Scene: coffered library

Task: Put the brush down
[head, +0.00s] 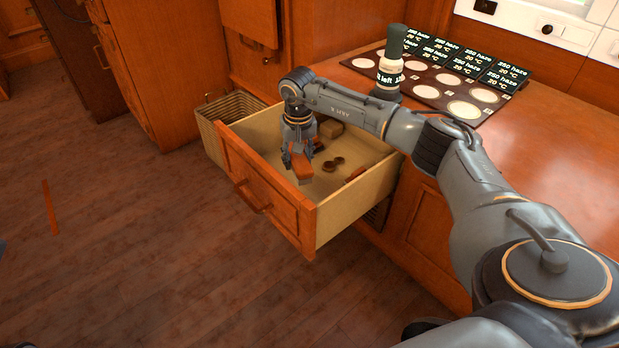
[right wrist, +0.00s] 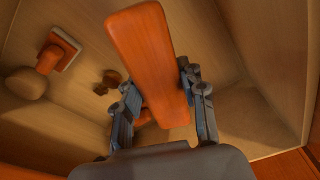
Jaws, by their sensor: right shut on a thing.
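My right gripper (head: 298,158) reaches down into an open wooden drawer (head: 318,207) and is shut on the brush (head: 302,170). In the right wrist view the brush (right wrist: 148,55) shows as a long orange-brown wooden body between the two fingers of the gripper (right wrist: 158,100). The drawer's pale floor (right wrist: 215,65) lies behind it. I cannot tell whether the brush touches that floor. Its underside is hidden. My left gripper is not in view.
Small round brown pieces (head: 334,162), a tan block (head: 331,128) and an orange piece (head: 355,174) lie in the drawer. A wicker basket (head: 207,122) is beside the drawer.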

